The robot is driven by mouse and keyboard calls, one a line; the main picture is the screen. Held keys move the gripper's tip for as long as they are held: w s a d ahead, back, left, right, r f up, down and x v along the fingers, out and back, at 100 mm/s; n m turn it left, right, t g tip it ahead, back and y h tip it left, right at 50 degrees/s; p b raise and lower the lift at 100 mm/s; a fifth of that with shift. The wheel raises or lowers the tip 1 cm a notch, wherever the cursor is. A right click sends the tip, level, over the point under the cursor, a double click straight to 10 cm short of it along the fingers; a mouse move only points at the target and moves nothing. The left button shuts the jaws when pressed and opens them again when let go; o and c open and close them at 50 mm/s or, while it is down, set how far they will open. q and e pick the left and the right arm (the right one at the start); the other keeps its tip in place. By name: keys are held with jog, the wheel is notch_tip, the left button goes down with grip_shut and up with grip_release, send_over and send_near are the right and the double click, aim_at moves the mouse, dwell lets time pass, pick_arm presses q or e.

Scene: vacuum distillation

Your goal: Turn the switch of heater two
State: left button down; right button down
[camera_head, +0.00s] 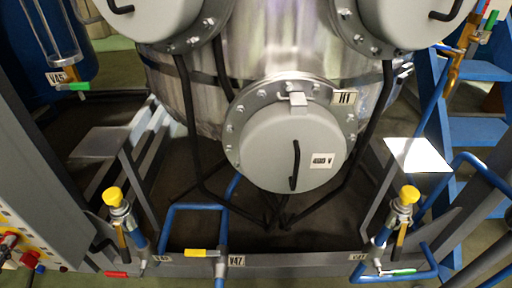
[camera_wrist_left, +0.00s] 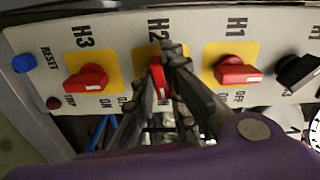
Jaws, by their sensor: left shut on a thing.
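In the left wrist view, the red switch of heater two (camera_wrist_left: 157,78) sits on a yellow plate below the label H2 (camera_wrist_left: 158,30). My left gripper (camera_wrist_left: 164,66) is shut on this switch, with one finger on each side of it. The fingers hide part of the switch and its plate. Its red handle points up and down the picture, while the handles at H1 and H3 lie more sideways. My right gripper is in neither view.
Beside it are the red H3 switch (camera_wrist_left: 87,77), the red H1 switch (camera_wrist_left: 236,71), a black knob (camera_wrist_left: 297,72) and a blue RESET button (camera_wrist_left: 25,63). In the head view, the control panel (camera_head: 30,215) stands at the left edge, beside a steel vessel (camera_head: 275,50).

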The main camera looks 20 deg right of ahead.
pick_arm(q)
jog(key=shift+m, duration=0.8)
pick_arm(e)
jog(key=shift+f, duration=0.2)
pick_arm(q)
jog(key=c, duration=1.8)
grip_release()
jog(key=v, duration=1.2)
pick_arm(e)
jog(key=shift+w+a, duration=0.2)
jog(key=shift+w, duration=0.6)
